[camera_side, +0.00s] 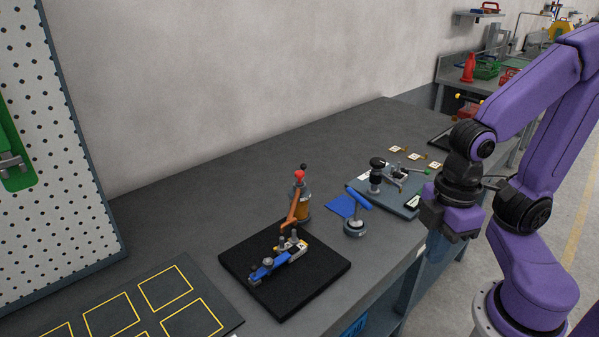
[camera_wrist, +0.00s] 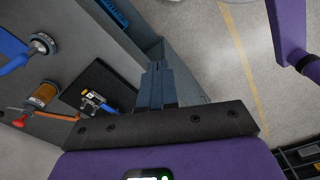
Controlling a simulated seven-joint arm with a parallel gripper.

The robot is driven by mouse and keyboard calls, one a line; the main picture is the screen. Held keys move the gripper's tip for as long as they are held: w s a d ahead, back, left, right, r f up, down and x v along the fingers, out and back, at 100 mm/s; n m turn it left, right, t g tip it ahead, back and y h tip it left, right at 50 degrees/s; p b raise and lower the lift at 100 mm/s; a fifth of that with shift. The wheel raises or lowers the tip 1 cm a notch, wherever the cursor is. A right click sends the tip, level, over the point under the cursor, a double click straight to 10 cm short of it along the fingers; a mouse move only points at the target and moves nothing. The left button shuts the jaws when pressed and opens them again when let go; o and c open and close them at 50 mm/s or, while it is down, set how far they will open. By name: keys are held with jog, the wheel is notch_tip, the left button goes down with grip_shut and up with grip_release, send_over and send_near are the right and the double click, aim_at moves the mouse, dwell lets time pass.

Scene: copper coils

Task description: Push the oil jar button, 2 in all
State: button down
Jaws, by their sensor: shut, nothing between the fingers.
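The oil jar (camera_side: 301,206) stands upright on the grey bench, behind the black pad. It has amber contents, a copper-coloured spout and a red button (camera_side: 299,175) on top. In the wrist view the jar (camera_wrist: 42,94) lies at the left, with its red button (camera_wrist: 18,123) at its lower left. My gripper (camera_side: 431,222) is at the bench's front edge, well to the right of the jar and apart from it. In the wrist view my gripper's fingers (camera_wrist: 156,72) are together and empty. I cannot tell from the view whether the button is pressed down.
A black pad (camera_side: 325,271) holds a blue and silver device (camera_side: 276,262). A blue-handled tool on a round base (camera_side: 355,228) stands between jar and gripper. A grey plate with a black-knobbed fixture (camera_side: 376,178) lies farther right. A pegboard (camera_side: 60,150) stands at left.

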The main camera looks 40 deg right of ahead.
jog(key=w+a+r+m+t+y, duration=0.15)
jog(key=w+a+m, duration=0.3)
jog(key=w, duration=0.55)
notch_tip(320, 180, up, 4)
jog(key=r+m+t, duration=0.1)
jog(key=m+t, duration=0.7)
jog(key=m, duration=0.8)
send_over(303, 173)
jog(key=shift+f+g+h, duration=0.25)
jog(key=shift+h, duration=0.2)
jog(key=shift+f, duration=4.45)
jog(key=shift+f, duration=0.1)
